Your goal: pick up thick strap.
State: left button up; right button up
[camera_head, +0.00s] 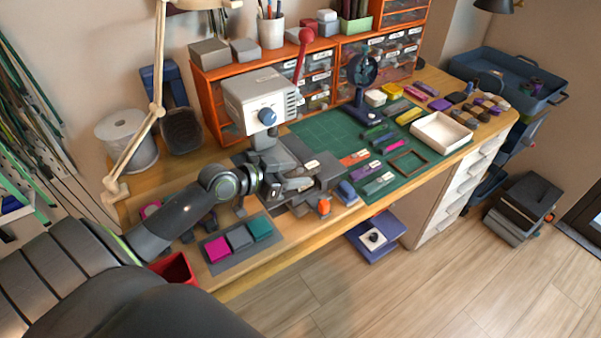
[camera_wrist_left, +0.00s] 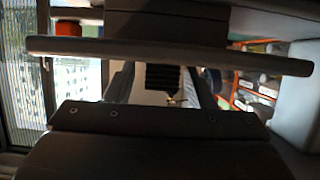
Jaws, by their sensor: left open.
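I cannot make out for sure which thing is the thick strap. My left gripper (camera_head: 292,184) is at the grey machine (camera_head: 262,98) on the bench, low in front of its white body. Its jaws are hard to separate from the grey machine parts in the head view. In the left wrist view my left gripper (camera_wrist_left: 165,85) shows as two dark bars set apart. A black ribbed piece (camera_wrist_left: 162,77) with a small brass tip shows in the gap; I cannot tell whether the jaws touch it. My right gripper is not in view.
A green mat (camera_head: 315,128) with small coloured pieces and a white tray (camera_head: 441,131) lies to the right. A grey tray (camera_head: 217,262) with magenta, grey and teal blocks is at the front edge. A white spool (camera_head: 128,140) and a lamp arm (camera_head: 158,60) stand left.

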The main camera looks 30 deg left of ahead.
aim_at(293, 174)
pick_arm(q)
jog(key=c, duration=1.1)
jog(key=shift+o, duration=0.2)
notch_tip(293, 174, up, 10)
jog(key=p, duration=0.2)
jog(key=s+d+r+m+g+h+p, duration=0.1)
jog(key=s+d+m+g+h, duration=0.1)
jog(key=d, duration=0.5)
jog(key=s+d+r+m+g+h+p, duration=0.1)
jog(key=s+d+m+g+h, duration=0.1)
jog(key=s+d+m+h, duration=0.2)
jog(key=s+d, duration=0.3)
jog(key=shift+s+r+m+g+p, duration=0.15)
jog(key=shift+s+m+g+p, duration=0.15)
jog(key=shift+g, duration=0.1)
